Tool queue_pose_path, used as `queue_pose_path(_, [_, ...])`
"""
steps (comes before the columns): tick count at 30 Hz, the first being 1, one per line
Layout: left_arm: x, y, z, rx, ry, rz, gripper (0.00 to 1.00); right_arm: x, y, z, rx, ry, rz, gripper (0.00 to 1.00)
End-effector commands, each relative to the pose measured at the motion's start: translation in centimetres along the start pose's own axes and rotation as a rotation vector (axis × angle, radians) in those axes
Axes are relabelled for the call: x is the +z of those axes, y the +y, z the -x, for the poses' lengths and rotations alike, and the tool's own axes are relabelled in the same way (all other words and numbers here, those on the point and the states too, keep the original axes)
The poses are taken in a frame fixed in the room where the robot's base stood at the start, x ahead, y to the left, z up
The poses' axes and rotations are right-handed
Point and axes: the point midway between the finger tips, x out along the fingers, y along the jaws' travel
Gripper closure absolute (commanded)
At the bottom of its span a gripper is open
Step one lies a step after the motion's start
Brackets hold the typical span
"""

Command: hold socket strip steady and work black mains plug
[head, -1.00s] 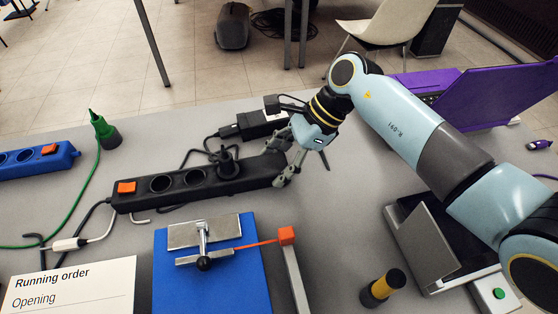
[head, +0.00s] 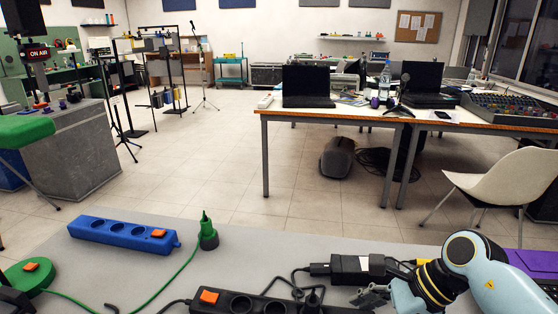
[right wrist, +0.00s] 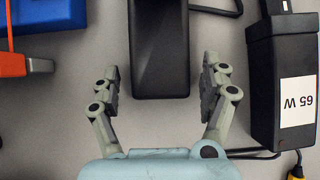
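The black socket strip (head: 255,304) lies at the bottom of the head view, partly cut off, with an orange switch at its left end. The black mains plug (head: 312,299) sits upright in the strip's right part, its cable rising behind it. My right gripper (head: 372,298) is at the strip's right end. In the right wrist view my right gripper (right wrist: 162,82) is open, its fingers on either side of the strip's black end (right wrist: 160,50) with gaps visible on both sides. I do not see my left gripper.
A black power adapter (head: 358,268) lies behind the strip; its 65 W label shows in the right wrist view (right wrist: 297,91). A blue socket strip (head: 122,233) and a green plug (head: 207,234) stand further back left. A purple object (head: 530,262) is at right.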

Motion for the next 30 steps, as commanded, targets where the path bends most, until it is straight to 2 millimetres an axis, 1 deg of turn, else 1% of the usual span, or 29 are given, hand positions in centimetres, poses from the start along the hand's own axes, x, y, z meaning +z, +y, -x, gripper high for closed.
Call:
queue_pose_path(8, [-0.1,0.2,0.0,0.002,0.001,0.001,0.60,0.1,-0.1,0.1,-0.001,-0.002,0.001,0.18])
queue_pose_path(11, [-0.1,0.2,0.0,0.002,0.001,0.001,0.60,0.0,-0.1,0.8,-0.002,-0.001,0.000,0.18])
queue_pose_path(14, [-0.1,0.2,0.0,0.002,0.001,0.001,0.60,0.0,-0.1,2.4,-0.004,0.000,0.003,0.18])
queue_pose_path(21, [-0.1,0.2,0.0,0.002,0.001,0.001,0.60,-0.1,-0.1,7.9,-0.004,0.003,0.004,0.18])
queue_pose_path(24, [-0.1,0.2,0.0,0.003,0.001,0.001,0.60,-0.1,-0.1,9.8,-0.002,0.002,0.003,0.18])
queue_pose_path(27, [-0.1,0.2,0.0,0.003,0.001,0.001,0.60,-0.1,-0.1,11.0,-0.002,0.000,0.001,0.18])
queue_pose_path(30, [-0.1,0.2,0.0,0.003,0.001,0.001,0.60,0.0,0.0,11.8,-0.001,-0.001,0.001,0.18])
